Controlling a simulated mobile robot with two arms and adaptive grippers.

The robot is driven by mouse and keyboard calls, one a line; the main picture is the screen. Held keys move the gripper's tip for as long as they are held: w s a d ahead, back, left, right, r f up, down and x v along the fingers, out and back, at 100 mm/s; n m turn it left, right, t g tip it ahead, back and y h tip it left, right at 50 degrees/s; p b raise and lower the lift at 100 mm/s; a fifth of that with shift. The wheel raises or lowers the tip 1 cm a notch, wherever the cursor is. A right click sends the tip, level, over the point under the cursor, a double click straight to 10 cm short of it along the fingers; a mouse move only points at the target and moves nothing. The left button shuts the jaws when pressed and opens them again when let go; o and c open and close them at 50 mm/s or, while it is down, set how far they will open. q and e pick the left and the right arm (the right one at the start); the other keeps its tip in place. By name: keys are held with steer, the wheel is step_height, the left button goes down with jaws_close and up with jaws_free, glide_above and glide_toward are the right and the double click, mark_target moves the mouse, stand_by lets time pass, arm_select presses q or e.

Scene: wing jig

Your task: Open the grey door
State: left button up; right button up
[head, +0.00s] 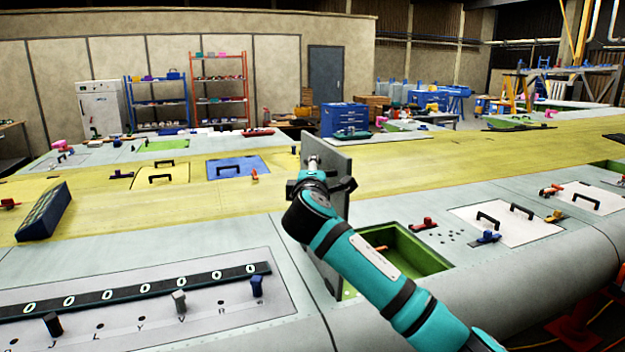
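The grey door (338,163) is a flat panel standing steeply raised above the wing surface. It stands at the left side of an open green-lined recess (423,251). My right arm comes in from the lower right and crosses in front of the door. My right gripper (316,172) is at the upper part of the door, close to a light metal piece on its face. Its fingertips are largely hidden, so I cannot tell whether it grips anything. My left gripper is not in view.
A white panel with black handles (507,222) lies right of the recess. A dark blue box (44,211) sits at the left. The yellow wing strip (440,160) behind the door is largely clear.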

steer(key=s, duration=1.1)
steer(key=shift+s+a, duration=0.25)
steer(key=shift+s, duration=0.1)
